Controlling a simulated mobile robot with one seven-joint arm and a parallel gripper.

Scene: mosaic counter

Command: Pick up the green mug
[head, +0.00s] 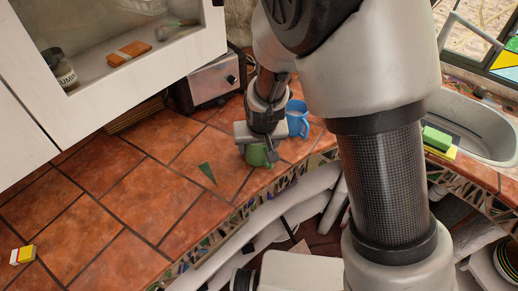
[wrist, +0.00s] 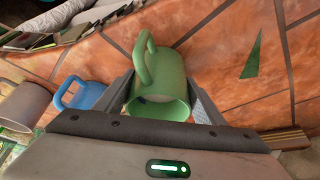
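The green mug (wrist: 158,90) is between the two fingers of my gripper (wrist: 160,88) in the wrist view, its mouth facing the camera and its handle pointing away. The fingers lie against both sides of the mug, with no clear gap. In the head view, my gripper (head: 258,150) is over the tiled counter, and the green mug (head: 257,156) shows partly below it, the rest hidden by the gripper. I cannot tell whether the mug touches the counter.
A blue mug (head: 297,118) stands close beside my gripper; it also shows in the wrist view (wrist: 85,95). A toaster (head: 208,83) is behind. A green shard-like piece (head: 207,172) lies on the tiles. A sink (head: 470,115) is at right. The left counter is mostly clear.

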